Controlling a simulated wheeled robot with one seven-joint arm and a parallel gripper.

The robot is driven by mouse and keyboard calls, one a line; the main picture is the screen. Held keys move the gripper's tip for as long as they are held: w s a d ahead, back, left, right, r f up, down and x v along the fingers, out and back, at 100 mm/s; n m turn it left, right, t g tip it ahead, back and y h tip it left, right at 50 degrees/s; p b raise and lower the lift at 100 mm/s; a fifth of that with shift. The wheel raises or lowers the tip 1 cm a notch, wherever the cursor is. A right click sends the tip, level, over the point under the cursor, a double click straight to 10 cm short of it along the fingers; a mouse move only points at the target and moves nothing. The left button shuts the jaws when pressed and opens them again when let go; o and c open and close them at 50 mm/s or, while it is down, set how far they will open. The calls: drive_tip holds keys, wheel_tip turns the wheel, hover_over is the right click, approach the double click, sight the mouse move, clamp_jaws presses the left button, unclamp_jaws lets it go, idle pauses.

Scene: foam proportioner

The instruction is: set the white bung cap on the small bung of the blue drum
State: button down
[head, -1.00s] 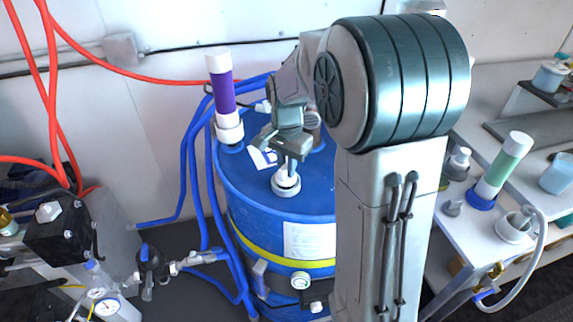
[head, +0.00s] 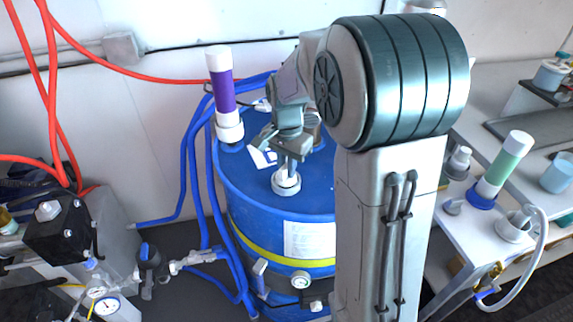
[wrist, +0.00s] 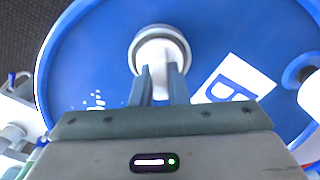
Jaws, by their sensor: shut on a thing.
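The blue drum (head: 256,205) stands in the middle, and its blue top (wrist: 95,62) fills much of the wrist view. My gripper (head: 290,173) points down over the near part of the drum top. Its fingers (wrist: 160,78) are shut on the white bung cap (wrist: 158,50). The cap also shows in the head view (head: 286,182), low at the drum top, over a round grey-white ring (wrist: 181,38). That ring is where the small bung is; the cap and fingers hide the bung itself. I cannot tell whether the cap is fully seated.
A purple tube with white ends (head: 222,95) stands upright at the drum's back left. Blue hoses (head: 190,170) run down the drum's left side. A bench (head: 475,225) at right holds a green tube (head: 503,165) and small containers. A label (wrist: 236,80) lies on the drum top.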

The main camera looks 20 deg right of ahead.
drive_tip(key=shift+f, duration=0.4)
drive_tip(key=c, duration=1.7)
unclamp_jaws()
wheel_tip(320, 180, up, 11)
drive_tip(key=p, duration=0.8)
drive_tip(key=s+r+n+t, duration=0.2)
drive_tip(key=s+n, duration=0.3)
drive_tip(key=s, duration=0.4)
drive_tip(key=s+r+n+t+b, duration=0.1)
drive_tip(key=s+n, duration=0.3)
drive_tip(key=s, duration=0.6)
drive_tip(key=shift+s+r+n+t, duration=0.15)
drive_tip(key=shift+r+n+t, duration=0.25)
drive_tip(key=shift+r, duration=0.25)
